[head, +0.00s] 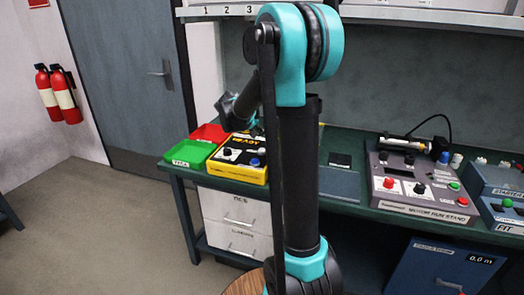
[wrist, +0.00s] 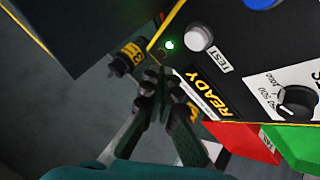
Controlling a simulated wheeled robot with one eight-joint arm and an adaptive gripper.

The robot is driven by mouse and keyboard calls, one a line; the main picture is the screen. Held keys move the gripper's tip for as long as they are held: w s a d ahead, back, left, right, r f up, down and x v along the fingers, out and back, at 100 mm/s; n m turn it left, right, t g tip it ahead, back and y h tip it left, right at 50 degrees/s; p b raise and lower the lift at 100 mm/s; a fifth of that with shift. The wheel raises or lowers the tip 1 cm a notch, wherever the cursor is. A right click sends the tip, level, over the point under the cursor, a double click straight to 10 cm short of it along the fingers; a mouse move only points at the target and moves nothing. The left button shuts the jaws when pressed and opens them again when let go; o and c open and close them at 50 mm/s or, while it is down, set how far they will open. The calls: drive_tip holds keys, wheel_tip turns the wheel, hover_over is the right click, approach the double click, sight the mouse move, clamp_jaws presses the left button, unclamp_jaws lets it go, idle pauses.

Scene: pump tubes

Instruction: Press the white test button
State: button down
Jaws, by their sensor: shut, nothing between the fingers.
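The white test button (wrist: 198,38) is a round cap beside the TEST label on a black-topped, yellow-edged tester (wrist: 235,72). A lit green lamp (wrist: 169,44) is just left of the button. My gripper (wrist: 155,78) is shut and empty. In the wrist view its fingertips are below and left of the button, apart from it, near the tester's edge and READY label. In the head view my arm hides part of the tester's surroundings.
A green tray (head: 190,153) and a red tray (head: 210,132) sit left of the tester. A blue knob (head: 255,162) is on the tester. A grey control box (head: 420,180) stands farther right.

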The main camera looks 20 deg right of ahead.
sight(261, 150)
drive_tip(key=shift+f, duration=2.15)
drive_tip(key=shift+f, duration=0.15)
drive_tip(key=shift+f, duration=0.25)
drive_tip(key=shift+f, duration=0.65)
idle(0.6)
drive_tip(key=shift+r, duration=1.05)
drive_tip(key=shift+r, duration=0.1)
drive_tip(key=shift+r, duration=2.45)
